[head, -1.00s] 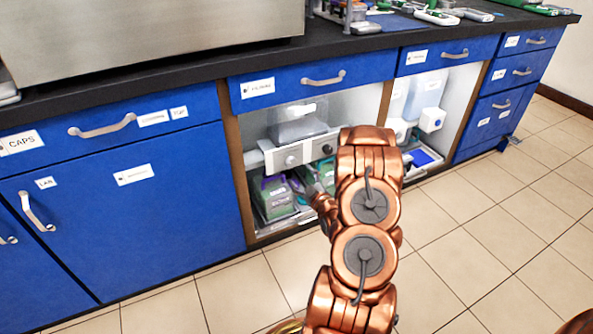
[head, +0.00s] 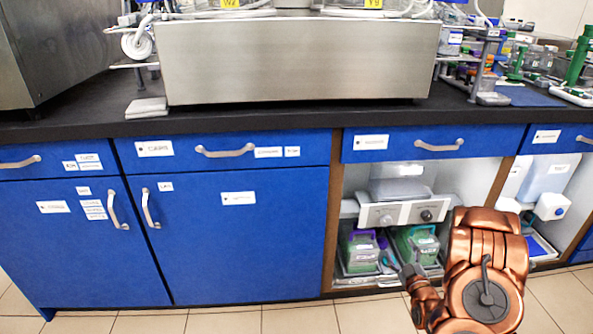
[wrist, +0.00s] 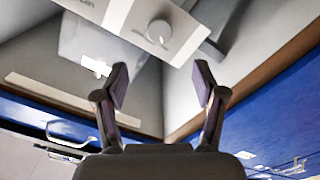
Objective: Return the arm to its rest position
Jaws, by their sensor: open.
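My copper-coloured arm (head: 487,262) reaches from the lower right of the head view toward the open cabinet bay. My gripper (head: 390,260) is small there, in front of the green-and-grey boxes low in the bay. In the wrist view my gripper (wrist: 160,78) has its two dark fingers spread apart with nothing between them. Beyond the fingers is a pale panel with a round knob (wrist: 159,31).
The open bay holds a unit with a knobbed front panel (head: 407,213), a left box (head: 361,252) and a right box (head: 418,243). Blue cabinets (head: 240,262) with handles stand left. The dark counter (head: 90,110) carries a large steel unit (head: 295,60). Tiled floor (head: 300,320) shows in front.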

